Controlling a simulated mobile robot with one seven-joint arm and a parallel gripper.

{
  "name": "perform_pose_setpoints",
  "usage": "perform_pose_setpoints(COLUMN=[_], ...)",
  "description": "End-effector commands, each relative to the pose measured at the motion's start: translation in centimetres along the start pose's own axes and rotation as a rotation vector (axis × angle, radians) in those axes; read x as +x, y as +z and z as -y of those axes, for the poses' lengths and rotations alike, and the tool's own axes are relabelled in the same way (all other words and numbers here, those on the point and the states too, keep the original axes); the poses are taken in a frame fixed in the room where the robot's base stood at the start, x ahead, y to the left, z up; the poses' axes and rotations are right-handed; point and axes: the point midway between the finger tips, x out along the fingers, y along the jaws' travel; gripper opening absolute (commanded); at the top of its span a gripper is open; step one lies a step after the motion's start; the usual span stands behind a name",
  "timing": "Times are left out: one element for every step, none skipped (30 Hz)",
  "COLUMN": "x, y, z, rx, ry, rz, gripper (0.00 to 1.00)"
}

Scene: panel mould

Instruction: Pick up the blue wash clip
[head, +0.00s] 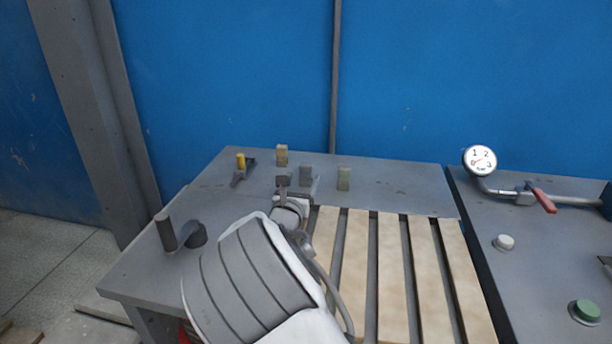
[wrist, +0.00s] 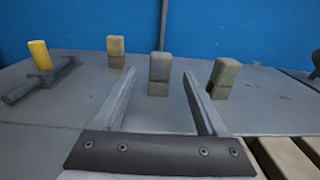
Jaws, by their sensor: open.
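Three small upright two-part blocks stand on the grey table. No clip looks plainly blue; the middle one (wrist: 159,73) is dull grey, perhaps with a faint blue wash, and I cannot be sure of its tint. It also shows in the head view (head: 306,174). A tan-yellow clip (wrist: 116,50) stands farther back to its left, and a greenish clip (wrist: 224,78) stands to its right. My gripper (wrist: 160,76) is open and empty, low over the table, with the middle clip ahead in line with the gap between its fingers. It also shows in the head view (head: 300,184).
A grey tool with a yellow knob (head: 241,160) lies left of the clips. A dark post (head: 165,231) stands at the table's left edge. Pale slats (head: 376,265) fill the right front. A gauge (head: 480,160) and red-handled valve (head: 541,200) are at right. A blue wall is behind.

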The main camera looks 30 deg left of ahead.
Motion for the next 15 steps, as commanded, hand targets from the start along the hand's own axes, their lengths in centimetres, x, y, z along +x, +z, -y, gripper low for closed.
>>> perform_pose_setpoints(x=[0.2, 0.4, 0.7, 1.0, 1.4, 1.9, 2.4, 2.8, 3.3, 3.7, 4.0, 4.4, 4.6, 4.8, 5.0], y=[0.0, 0.0, -0.1, 0.0, 0.0, 0.0, 0.1, 0.1, 0.2, 0.3, 0.2, 0.3, 0.3, 0.3, 0.4], z=[0.0, 0.0, 0.1, 0.1, 0.1, 0.0, 0.0, 0.0, 0.1, 0.1, 0.1, 0.1, 0.0, 0.0, 0.0], rx=[0.000, 0.000, -0.001, -0.001, -0.001, -0.001, -0.001, 0.000, 0.000, 0.000, 0.000, -0.001, -0.001, 0.000, 0.000], ry=[-0.001, -0.001, -0.001, -0.001, -0.001, 0.000, 0.000, 0.000, -0.001, -0.002, -0.002, -0.001, -0.001, 0.000, 0.000], rz=[0.001, 0.001, 0.000, 0.001, 0.002, 0.001, 0.002, 0.002, 0.002, 0.002, 0.001, 0.001, 0.001, 0.001, 0.000], gripper=[0.75, 0.75, 0.75, 0.75, 0.75, 0.75, 0.75, 0.75, 0.75, 0.75, 0.75, 0.75, 0.75, 0.75, 0.75])
